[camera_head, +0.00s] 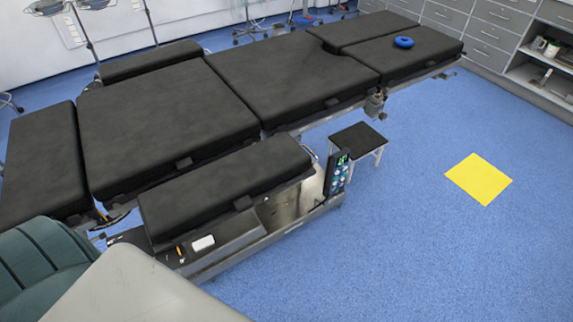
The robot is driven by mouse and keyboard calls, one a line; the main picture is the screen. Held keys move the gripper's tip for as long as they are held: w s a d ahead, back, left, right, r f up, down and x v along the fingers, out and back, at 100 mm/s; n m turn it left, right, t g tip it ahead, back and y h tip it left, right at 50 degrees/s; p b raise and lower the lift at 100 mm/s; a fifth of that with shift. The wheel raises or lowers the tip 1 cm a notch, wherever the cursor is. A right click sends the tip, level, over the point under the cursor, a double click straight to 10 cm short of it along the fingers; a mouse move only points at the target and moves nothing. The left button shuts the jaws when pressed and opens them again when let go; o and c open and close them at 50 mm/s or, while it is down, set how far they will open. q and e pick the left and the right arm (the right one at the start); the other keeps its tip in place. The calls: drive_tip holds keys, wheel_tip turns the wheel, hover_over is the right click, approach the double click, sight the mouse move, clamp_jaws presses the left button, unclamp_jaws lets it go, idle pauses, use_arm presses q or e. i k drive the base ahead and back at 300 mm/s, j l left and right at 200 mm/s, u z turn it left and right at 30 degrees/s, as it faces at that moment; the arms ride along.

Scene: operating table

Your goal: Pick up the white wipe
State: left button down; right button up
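A small white rectangle (203,243), which looks like the white wipe, lies flat on the dark base of the operating table, below the front side pad. A thin orange stick-like item (179,250) lies a little to its left. Neither of my grippers is in view, so I cannot tell their state or what they hold.
The operating table (165,115) with black pads fills the left and middle. A blue ring (403,42) lies on its far right pad. A small black-topped stool (358,138) stands beside it. A yellow square (478,179) lies on the otherwise clear blue floor at right.

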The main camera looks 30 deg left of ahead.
sight(202, 244)
drive_tip(key=u, duration=1.8)
